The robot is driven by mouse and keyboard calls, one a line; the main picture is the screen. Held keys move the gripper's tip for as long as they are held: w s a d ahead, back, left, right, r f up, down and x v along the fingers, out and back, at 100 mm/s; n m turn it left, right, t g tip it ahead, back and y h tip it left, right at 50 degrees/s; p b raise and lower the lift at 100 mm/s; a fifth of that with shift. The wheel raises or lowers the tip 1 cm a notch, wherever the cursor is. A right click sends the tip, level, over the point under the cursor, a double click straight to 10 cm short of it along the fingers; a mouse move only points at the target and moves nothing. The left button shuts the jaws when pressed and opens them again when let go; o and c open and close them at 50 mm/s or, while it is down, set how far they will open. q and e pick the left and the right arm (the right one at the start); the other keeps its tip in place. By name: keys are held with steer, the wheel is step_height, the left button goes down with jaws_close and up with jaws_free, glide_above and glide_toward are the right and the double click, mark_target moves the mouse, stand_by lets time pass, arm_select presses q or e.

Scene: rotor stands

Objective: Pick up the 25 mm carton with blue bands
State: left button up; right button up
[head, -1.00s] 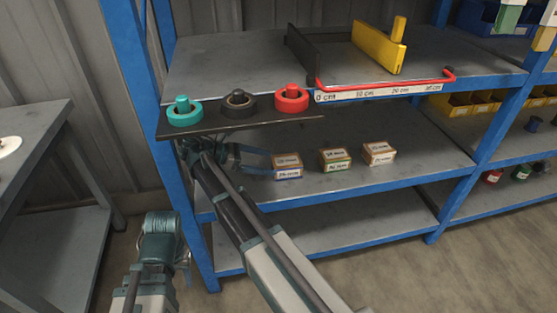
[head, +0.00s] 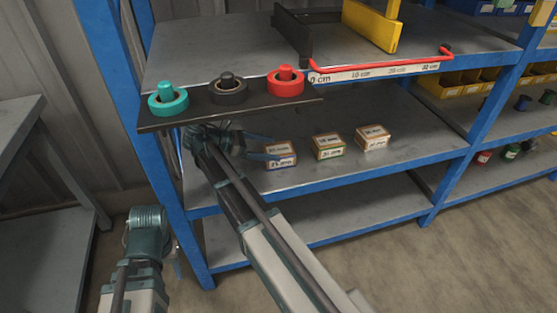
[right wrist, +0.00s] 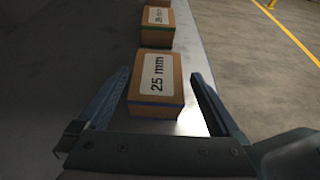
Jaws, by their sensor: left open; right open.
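The 25 mm carton with blue bands (head: 281,159) is a small brown box with a white label, upright on the middle shelf, leftmost in its row. In the right wrist view the carton (right wrist: 155,88) shows its "25 mm" label and a blue line along its near edge. My right gripper (right wrist: 161,76) is open, with one finger on each side of the carton; whether either finger touches it I cannot tell. In the head view my right gripper (head: 264,146) reaches the carton from the left. My left gripper (head: 152,226) is low at the left, away from the shelf; its fingers are mostly hidden.
A green-banded carton (head: 327,147) and another carton (head: 373,138) stand to the right with gaps. Above my right gripper hangs a dark rack (head: 215,111) with teal, black and red rings. Blue shelf posts (head: 172,205) stand close to my arms.

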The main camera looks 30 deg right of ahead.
mark_target(287, 152)
steer(key=shift+x, duration=0.95)
steer(key=shift+f, duration=0.1)
steer(key=shift+d+f+b, duration=0.2)
steer(key=shift+d+b, duration=0.1)
steer(key=shift+b, duration=0.15)
steer(key=b+x, duration=0.2)
steer(key=x, duration=0.2)
steer(key=shift+d+f, duration=0.15)
steer(key=shift+f, duration=0.1)
steer(key=shift+c, duration=0.3)
steer(key=c, duration=1.2)
